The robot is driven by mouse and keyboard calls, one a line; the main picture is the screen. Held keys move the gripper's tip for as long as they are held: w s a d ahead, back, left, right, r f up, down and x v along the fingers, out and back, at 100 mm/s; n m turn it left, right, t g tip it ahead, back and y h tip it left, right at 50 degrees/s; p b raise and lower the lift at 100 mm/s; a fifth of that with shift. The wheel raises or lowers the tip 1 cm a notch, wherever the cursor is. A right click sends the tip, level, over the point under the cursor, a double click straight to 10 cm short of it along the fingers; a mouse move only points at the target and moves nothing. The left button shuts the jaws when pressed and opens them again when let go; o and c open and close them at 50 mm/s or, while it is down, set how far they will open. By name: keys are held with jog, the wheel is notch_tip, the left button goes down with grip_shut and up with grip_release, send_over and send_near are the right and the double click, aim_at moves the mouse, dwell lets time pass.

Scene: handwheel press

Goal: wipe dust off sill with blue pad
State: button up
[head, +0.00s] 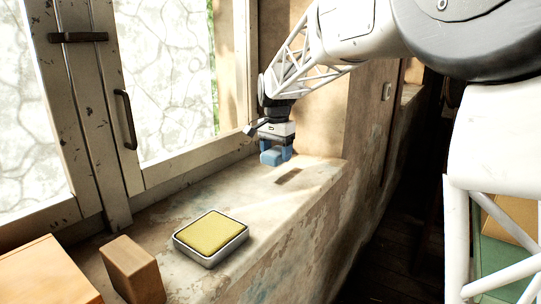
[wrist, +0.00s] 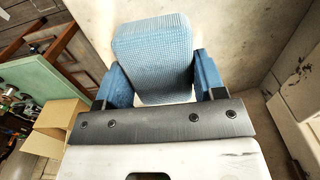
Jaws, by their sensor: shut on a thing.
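My gripper (head: 275,150) is above the far end of the sill (head: 150,205) in the head view. It is shut on a blue pad (head: 272,157), which hangs below the fingers and appears to be clear of the surface. In the wrist view the pad (wrist: 153,55) has a fine woven texture and sits between the two blue fingers (wrist: 162,85). The sill is worn and blotchy with peeling paint. A dark patch (head: 288,176) lies on it just right of and below the pad; I cannot tell whether it is dust or shadow.
A yellow pad in a white-rimmed tray (head: 211,238) sits on the near sill. A wooden block (head: 132,270) and a larger wooden box (head: 40,275) stand at the near left. The window frame (head: 105,110) with its handle (head: 125,120) borders the sill. The sill drops off at its right edge.

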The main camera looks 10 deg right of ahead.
aim_at(276, 185)
dwell(0.4)
jog(key=shift+f, duration=3.45)
jog(key=shift+w+d+f, duration=0.4)
jog(key=shift+f, duration=0.25)
jog(key=shift+c, duration=0.2)
jog(key=shift+w+d, duration=4.8)
jog(key=shift+s+a, duration=5.25)
jog(key=shift+w+d+r, duration=0.1)
jog(key=shift+r, duration=4)
